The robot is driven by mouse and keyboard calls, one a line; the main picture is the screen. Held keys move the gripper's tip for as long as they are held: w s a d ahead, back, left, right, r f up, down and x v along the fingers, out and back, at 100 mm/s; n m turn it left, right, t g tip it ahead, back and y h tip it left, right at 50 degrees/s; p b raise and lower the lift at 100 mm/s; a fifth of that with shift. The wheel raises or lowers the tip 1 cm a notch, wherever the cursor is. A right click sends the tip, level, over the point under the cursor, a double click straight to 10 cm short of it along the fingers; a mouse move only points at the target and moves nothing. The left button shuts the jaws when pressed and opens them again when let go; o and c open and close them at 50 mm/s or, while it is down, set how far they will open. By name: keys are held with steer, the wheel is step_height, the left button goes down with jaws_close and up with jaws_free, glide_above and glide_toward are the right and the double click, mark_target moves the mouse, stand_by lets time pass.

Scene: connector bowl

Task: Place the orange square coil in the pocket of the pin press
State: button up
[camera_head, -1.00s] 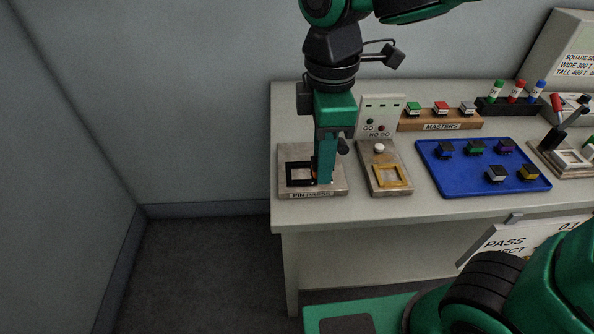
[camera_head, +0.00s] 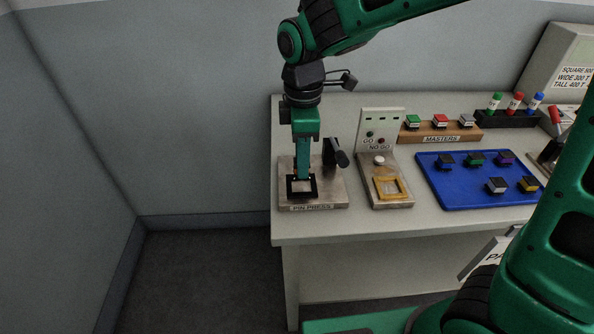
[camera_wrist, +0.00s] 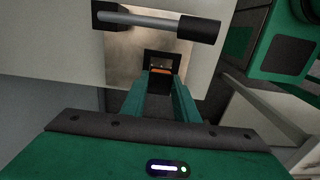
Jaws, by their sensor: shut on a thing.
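The pin press (camera_head: 330,190) stands at the left end of the bench, with a black square frame around its pocket (camera_head: 301,195). My gripper (camera_head: 301,178) points down with its fingertips at this frame. In the wrist view, my gripper (camera_wrist: 160,80) is shut on the orange square coil (camera_wrist: 161,71), of which a thin orange strip and a dark part show between the fingers. The black frame (camera_wrist: 163,54) shows just beyond the coil. The fingers hide most of the coil, and I cannot tell how deep it sits in the pocket.
The press's dark lever (camera_head: 335,153) stands close to the right of my gripper. Right of the press are the go/no-go gauge (camera_head: 386,196) with a yellow frame, a blue tray (camera_head: 462,190) with several coils, and the masters rack (camera_head: 440,127).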

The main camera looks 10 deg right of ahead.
steer(key=shift+f, duration=2.05)
steer(key=o, duration=1.1)
steer(key=shift+f, duration=0.1)
step_height(320, 180, up, 12)
steer(key=shift+r, duration=0.15)
